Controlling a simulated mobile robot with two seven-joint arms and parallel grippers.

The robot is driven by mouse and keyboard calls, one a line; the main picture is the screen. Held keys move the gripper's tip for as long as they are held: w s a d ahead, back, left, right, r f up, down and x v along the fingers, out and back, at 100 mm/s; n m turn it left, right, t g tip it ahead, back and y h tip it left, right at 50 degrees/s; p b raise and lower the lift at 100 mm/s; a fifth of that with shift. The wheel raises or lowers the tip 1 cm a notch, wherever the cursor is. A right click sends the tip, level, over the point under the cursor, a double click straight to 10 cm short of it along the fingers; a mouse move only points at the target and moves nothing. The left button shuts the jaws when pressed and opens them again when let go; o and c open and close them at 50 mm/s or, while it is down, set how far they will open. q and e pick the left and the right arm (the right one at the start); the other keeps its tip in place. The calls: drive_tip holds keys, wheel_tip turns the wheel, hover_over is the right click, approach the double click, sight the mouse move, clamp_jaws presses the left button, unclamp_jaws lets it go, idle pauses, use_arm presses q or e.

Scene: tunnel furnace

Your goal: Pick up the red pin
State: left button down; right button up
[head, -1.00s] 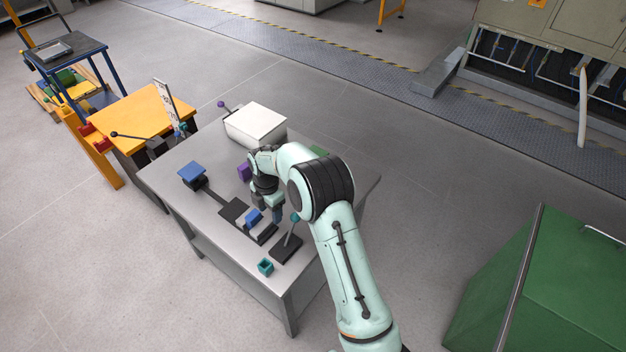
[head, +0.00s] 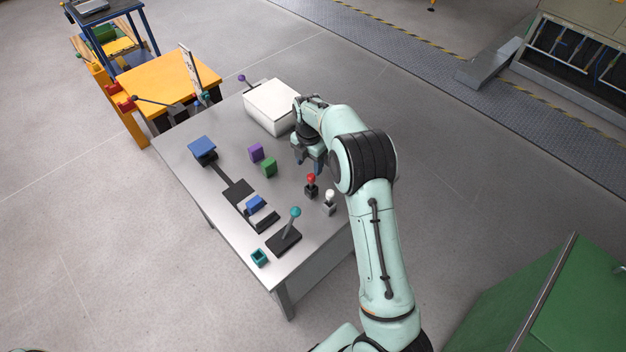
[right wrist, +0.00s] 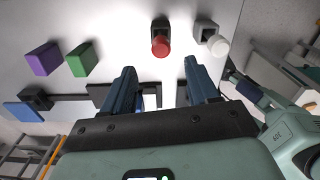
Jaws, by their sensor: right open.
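The red pin (head: 311,179) has a round red head and stands upright in a small dark holder (head: 311,192) on the grey metal table (head: 203,205). In the right wrist view the red pin (right wrist: 160,46) shows beyond the fingertips, roughly in line with the gap between them. My right gripper (head: 309,164) is open and empty, above the table and just behind the red pin in the head view. Its two blue fingers (right wrist: 160,84) are wide apart in the right wrist view. My left gripper is not in view.
A white pin (head: 330,196) in a grey holder stands close to the red one. Purple (head: 256,152) and green (head: 269,167) blocks, a white box (head: 271,107), a teal-knobbed lever (head: 294,213) and a small teal open box (head: 259,257) are also on the table.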

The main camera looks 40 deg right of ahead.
sight(311, 181)
drive_tip(key=f, duration=1)
drive_tip(key=shift+d, duration=0.3)
clamp_jaws()
